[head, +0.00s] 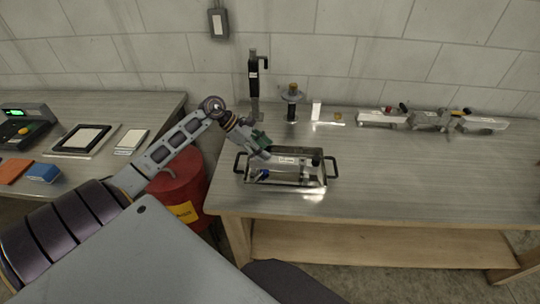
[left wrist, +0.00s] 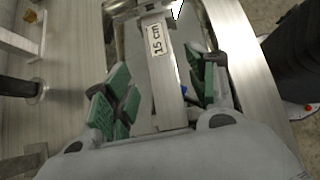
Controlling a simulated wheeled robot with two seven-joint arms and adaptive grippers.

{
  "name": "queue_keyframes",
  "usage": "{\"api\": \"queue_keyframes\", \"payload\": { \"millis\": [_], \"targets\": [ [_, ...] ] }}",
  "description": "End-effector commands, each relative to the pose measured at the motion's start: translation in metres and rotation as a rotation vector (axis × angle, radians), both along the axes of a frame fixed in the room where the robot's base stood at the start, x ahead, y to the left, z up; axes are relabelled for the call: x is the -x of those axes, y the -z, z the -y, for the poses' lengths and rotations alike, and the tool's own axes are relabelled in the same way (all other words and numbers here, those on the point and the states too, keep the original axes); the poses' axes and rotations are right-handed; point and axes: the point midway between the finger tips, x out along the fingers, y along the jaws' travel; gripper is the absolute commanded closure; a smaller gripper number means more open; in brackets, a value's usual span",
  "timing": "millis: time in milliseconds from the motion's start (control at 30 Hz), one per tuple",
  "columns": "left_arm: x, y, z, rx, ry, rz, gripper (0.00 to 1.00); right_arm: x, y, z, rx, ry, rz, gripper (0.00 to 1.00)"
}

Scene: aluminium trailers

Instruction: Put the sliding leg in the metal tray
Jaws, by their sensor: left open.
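The metal tray (head: 326,180), with dark handles at both ends, sits near the front left of the right-hand bench. A silver bar with a white label, which looks like the sliding leg (head: 285,170), lies in it. In the left wrist view the leg (left wrist: 166,75) carries a "15 cm" label. My left gripper (head: 264,149) is over the tray's back left part. Its green-padded fingers (left wrist: 165,98) are open, one on each side of the leg; contact cannot be told. My right gripper is out of view.
A tall upright with a black grip (head: 254,78) and a spool-like stand (head: 292,102) stand behind the tray. Several metal parts (head: 430,118) lie at the back right. A red drum (head: 180,190) stands between the benches. The bench's front right is clear.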

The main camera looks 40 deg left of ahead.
Motion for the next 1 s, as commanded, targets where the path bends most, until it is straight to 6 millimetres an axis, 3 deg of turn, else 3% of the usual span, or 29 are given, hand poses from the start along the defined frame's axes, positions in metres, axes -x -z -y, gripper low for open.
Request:
{"api": "queue_keyframes", "payload": {
  "millis": [400, 1000],
  "targets": [
    [0.011, -0.021, -0.018, -0.001, 0.0, -0.001, 0.43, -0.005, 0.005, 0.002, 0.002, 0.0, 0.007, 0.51],
    [0.011, -0.022, -0.018, 0.0, 0.0, 0.0, 0.43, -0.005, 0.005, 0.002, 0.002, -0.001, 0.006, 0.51]
  ]
}}
